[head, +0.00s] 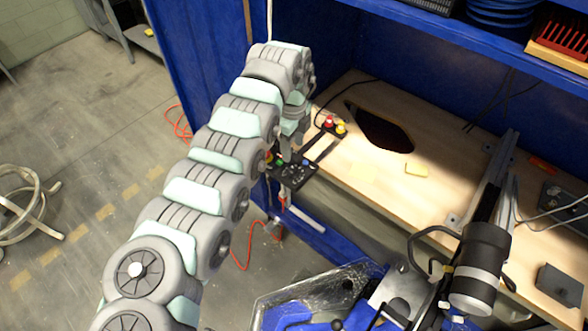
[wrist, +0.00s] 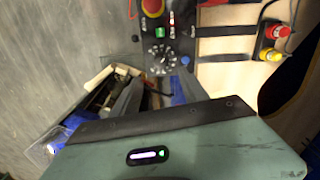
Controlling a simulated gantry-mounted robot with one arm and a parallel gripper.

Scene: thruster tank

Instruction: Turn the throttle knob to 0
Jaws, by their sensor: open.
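The throttle knob (wrist: 160,58) is a small dark dial on a black control panel (wrist: 205,18), with pale marks around it. I cannot read its setting. The panel also shows in the head view (head: 293,171), beside the wooden bench. My gripper (head: 291,122) hangs at the end of my arm above the panel.
A red emergency stop (wrist: 152,7), a green light (wrist: 160,32) and a blue button (wrist: 185,60) surround the knob. A box with red and yellow buttons (head: 334,125) stands on the bench (head: 440,175). A blue cabinet wall (head: 215,50) rises behind my arm.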

